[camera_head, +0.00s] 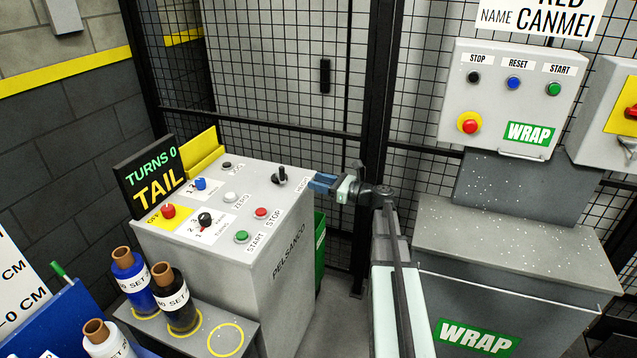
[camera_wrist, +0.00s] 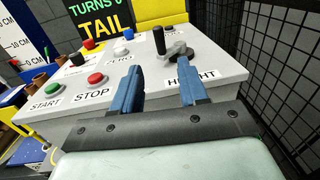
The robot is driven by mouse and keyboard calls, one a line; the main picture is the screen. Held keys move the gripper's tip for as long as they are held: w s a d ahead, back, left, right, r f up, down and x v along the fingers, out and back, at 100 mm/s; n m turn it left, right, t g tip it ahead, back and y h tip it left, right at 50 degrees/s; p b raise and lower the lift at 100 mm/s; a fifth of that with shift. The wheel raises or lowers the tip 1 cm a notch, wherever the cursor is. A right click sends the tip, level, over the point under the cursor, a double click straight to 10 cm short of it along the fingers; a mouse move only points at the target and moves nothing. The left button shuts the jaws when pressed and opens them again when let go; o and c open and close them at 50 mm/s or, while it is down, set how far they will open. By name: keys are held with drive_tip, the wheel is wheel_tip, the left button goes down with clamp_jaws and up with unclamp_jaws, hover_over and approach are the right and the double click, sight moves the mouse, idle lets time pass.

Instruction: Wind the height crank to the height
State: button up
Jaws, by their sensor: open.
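The height crank (camera_head: 280,176) is a small grey arm with an upright black knob. It stands on the top right corner of the grey control console (camera_head: 285,260). In the wrist view the crank (camera_wrist: 178,52) sits just beyond my fingertips, above the HEIGHT label (camera_wrist: 191,80). My gripper (camera_head: 318,183) comes in from the right at the console's edge. Its two blue fingers (camera_wrist: 158,82) are apart with nothing between them. The crank is beyond the fingers, nearer the right one; I cannot tell if they touch. The display (camera_head: 150,177) reads TURNS 0 and TAIL.
The console top also holds a red emergency button (camera_head: 168,211), a black selector (camera_head: 205,219), a green START button (camera_head: 241,236) and a red STOP button (camera_head: 261,212). Spools (camera_head: 128,272) stand on a lower ledge. Black mesh fencing (camera_head: 270,70) rises behind. The WRAP box (camera_head: 520,100) is at right.

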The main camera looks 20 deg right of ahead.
sight(283, 180)
drive_tip(key=shift+a, duration=0.15)
drive_tip(key=x, duration=1.3)
drive_tip(key=shift+w+a, duration=0.15)
drive_tip(key=shift+w, duration=0.15)
drive_tip(key=shift+c, duration=0.3)
clamp_jaws()
